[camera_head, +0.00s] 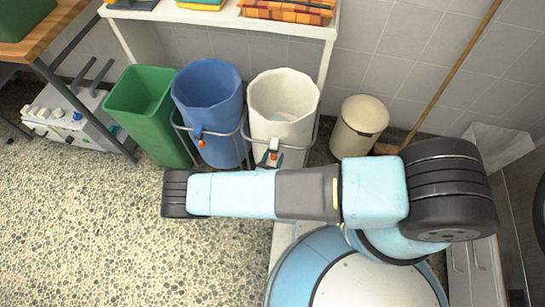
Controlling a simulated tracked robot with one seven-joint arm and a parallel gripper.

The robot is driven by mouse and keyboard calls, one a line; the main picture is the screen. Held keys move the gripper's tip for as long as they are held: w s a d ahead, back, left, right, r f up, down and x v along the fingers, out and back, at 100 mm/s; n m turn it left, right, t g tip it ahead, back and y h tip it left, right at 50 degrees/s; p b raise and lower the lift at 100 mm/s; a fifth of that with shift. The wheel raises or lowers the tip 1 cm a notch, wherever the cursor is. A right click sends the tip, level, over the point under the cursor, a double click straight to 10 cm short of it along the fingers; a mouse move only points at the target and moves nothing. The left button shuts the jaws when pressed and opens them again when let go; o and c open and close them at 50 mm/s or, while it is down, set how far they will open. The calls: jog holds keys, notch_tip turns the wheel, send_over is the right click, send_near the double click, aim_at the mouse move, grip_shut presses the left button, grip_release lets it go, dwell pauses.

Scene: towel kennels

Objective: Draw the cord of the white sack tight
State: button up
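The white sack (284,100) hangs upright in a wire frame against the wall, at the right end of a row of three. Its mouth is wide open, and I see down into its pale inside. The cord itself is too small to make out. My arm stretches leftwards across the picture just in front of the sack's lower part.
A blue sack (207,86) with an orange toggle and a green bin (139,98) stand left of the white sack. A cream bin (358,128) and a broom (455,75) stand right. A shelf (218,17) with folded towels is above.

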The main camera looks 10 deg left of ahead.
jog(key=shift+c, duration=0.2)
grip_shut()
dwell(0.3)
